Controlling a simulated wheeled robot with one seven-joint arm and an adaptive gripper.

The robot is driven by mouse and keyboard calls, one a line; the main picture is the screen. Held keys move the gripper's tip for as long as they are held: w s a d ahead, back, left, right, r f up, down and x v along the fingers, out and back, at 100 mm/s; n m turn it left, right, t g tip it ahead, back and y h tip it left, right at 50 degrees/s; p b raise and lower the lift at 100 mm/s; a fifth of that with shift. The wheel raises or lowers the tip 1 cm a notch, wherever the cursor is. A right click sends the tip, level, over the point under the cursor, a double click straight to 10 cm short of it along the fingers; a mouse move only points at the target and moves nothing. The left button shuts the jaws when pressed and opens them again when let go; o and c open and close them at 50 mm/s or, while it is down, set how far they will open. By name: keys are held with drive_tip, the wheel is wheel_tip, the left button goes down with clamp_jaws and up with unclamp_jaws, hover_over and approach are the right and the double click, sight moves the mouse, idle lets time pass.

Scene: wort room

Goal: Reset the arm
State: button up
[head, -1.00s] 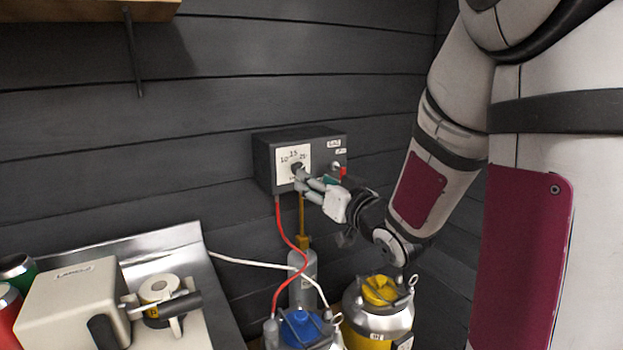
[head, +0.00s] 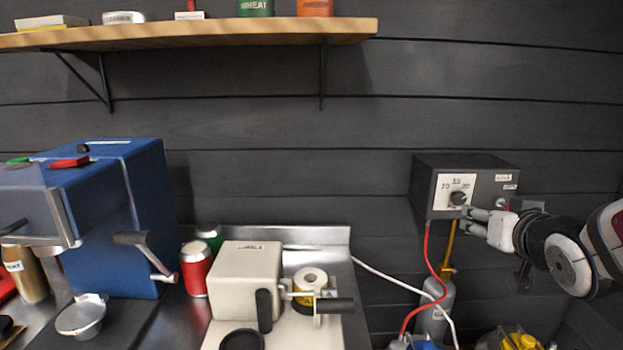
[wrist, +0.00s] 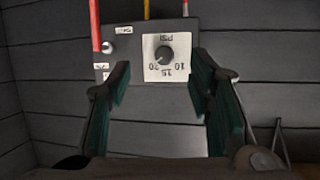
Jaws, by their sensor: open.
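My gripper (head: 468,222) is at the right of the head view, in front of the dark regulator box (head: 510,187) on the wall. In the wrist view my gripper (wrist: 160,105) is open, its two green-padded fingers apart with nothing between them. The box (wrist: 150,115) shows upside down there, its round black knob (wrist: 165,54) on a white dial plate (wrist: 180,72) beyond the fingertips. The knob also shows in the head view (head: 458,198), just left of and above the fingertips. The fingers look apart from the knob in the wrist view.
A red hose (head: 428,265) and a yellow tube (head: 449,245) hang below the box, near a grey cylinder (head: 436,300). A wooden shelf (head: 250,34) spans the upper left. A blue machine (head: 125,215), a red can (head: 196,268) and a cream machine (head: 245,275) stand on the counter.

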drive_tip(key=s+a+r+n+g+y+p, duration=0.1)
drive_tip(key=s+a+g+p, duration=0.2)
drive_tip(key=s, duration=1.1)
drive_tip(key=s+a+r+n+g+y+p, duration=0.1)
drive_tip(key=s+a+g, duration=0.5)
drive_tip(key=s, duration=0.8)
drive_tip(key=a+r+p, duration=0.1)
drive_tip(key=a+p, duration=0.1)
drive_tip(key=a, duration=0.1)
drive_tip(key=shift+s+a+g, duration=0.25)
drive_tip(key=shift+s+g, duration=0.05)
drive_tip(key=shift+s, duration=0.1)
drive_tip(key=shift+r, duration=0.1)
